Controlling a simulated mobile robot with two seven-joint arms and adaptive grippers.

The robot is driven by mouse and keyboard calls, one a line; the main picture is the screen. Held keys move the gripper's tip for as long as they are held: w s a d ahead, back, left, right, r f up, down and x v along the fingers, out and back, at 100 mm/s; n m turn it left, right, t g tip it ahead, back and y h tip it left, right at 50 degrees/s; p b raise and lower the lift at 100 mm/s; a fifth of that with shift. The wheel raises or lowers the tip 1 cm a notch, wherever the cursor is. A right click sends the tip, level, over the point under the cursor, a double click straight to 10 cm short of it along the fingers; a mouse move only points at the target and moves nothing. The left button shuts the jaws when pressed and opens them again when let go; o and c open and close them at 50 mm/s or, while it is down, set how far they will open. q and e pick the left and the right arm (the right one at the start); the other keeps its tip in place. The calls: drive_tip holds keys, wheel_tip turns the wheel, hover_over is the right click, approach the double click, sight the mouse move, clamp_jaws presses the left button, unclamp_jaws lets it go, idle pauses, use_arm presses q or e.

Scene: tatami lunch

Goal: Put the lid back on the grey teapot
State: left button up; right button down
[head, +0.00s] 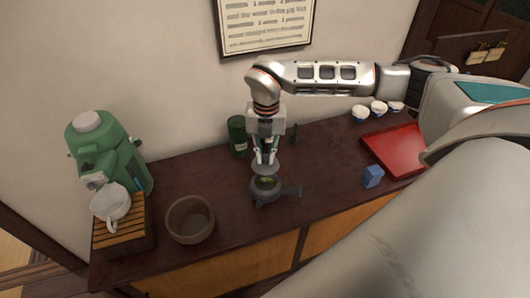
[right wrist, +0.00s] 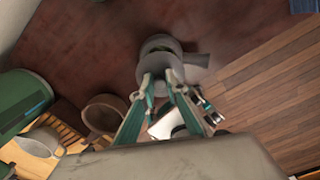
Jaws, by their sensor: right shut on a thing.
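The grey teapot (head: 284,191) stands upright on the dark counter in the head view, its side handle pointing right. Its top is open and something green shows inside. My right gripper (head: 265,159) is above it, pointing down, shut on the grey lid (head: 266,170). The lid is just above the teapot's mouth, slightly toward the back; whether they touch I cannot tell. In the right wrist view the lid (right wrist: 166,74) is between the fingertips and partly hides the teapot (right wrist: 195,60). My left gripper cannot be made out.
A brown bowl (head: 190,232) and a green machine (head: 104,150) with a white jug (head: 111,204) are left. A green canister (head: 237,138) stands behind the teapot. A blue block (head: 373,176), red tray (head: 397,150) and small cups (head: 360,112) are right. Counter beside the teapot is clear.

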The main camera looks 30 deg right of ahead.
sight(266, 165)
drive_tip(key=shift+d+f, duration=0.1)
drive_tip(key=shift+f, duration=0.55)
drive_tip(key=shift+f+b, duration=0.35)
drive_tip(key=shift+f, duration=0.3)
drive_tip(key=shift+f+b, duration=0.65)
drive_tip(key=shift+f, duration=0.2)
drive_tip(key=shift+f+b, duration=0.4)
drive_tip(key=shift+f, duration=0.65)
use_arm(q)
drive_tip(key=shift+w+d+t+h, duration=0.3)
drive_tip(key=shift+w+d+h, duration=0.1)
drive_tip(key=shift+w+d, duration=0.65)
drive_tip(key=shift+s+r, duration=0.1)
drive_tip(key=shift+r, duration=0.1)
drive_tip(key=shift+r, duration=0.1)
use_arm(e)
drive_tip(key=shift+f, duration=0.15)
